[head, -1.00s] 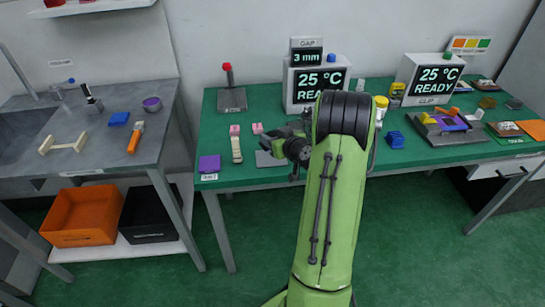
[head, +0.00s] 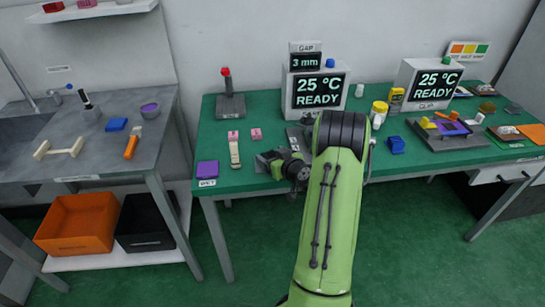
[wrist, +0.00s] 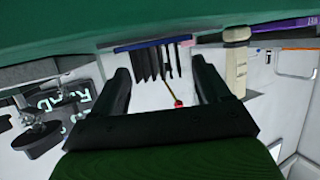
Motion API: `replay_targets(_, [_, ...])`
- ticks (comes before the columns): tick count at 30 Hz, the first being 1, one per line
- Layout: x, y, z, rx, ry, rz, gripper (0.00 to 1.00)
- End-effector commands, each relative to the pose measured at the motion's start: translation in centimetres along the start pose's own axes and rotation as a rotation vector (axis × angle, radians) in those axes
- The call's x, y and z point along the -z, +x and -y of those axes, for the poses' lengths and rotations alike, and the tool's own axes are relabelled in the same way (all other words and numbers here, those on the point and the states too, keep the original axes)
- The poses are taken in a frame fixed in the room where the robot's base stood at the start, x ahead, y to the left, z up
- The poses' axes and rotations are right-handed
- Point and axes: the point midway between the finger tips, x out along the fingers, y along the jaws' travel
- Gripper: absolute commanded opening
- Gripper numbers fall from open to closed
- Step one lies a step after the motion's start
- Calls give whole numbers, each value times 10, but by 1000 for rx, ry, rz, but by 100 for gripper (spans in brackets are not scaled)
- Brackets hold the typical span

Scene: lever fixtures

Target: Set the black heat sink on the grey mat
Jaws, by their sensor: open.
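The black heat sink (wrist: 156,63) shows in the wrist view as several dark fins on a thin blue-grey strip (wrist: 122,47), which looks like the edge of the grey mat. This view is upside down, so the fins point up from the table. My gripper (wrist: 162,78) is open. Its two dark fingers stand on either side of the fins, with a visible gap on each side. In the head view my gripper (head: 268,160) is low over the green table and covers the mat's spot. I cannot make out the heat sink there.
A red-knobbed lever (head: 228,90) and a display box (head: 317,88) stand behind. A yellow-lidded jar (head: 378,113) and a blue block (head: 396,145) are to the right.

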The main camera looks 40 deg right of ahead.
Motion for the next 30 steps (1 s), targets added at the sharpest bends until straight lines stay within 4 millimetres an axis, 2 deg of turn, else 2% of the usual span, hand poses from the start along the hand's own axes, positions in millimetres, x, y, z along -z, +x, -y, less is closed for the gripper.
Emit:
replay_targets(6, [3,-3,-1,-1,1,0,76])
replay_targets(8, [1,-15,-2,-5,3,2,76])
replay_targets(15, [0,-80,-3,-8,5,1,76])
replay_targets(18, [1,-102,-2,-6,3,0,76])
replay_targets(23, [2,-119,1,2,-1,0,76])
replay_targets(26, [14,-117,31,86,-35,25,76])
replay_targets(29, [30,-118,102,267,-113,122,76])
replay_targets(30, [33,-125,135,340,-148,186,76])
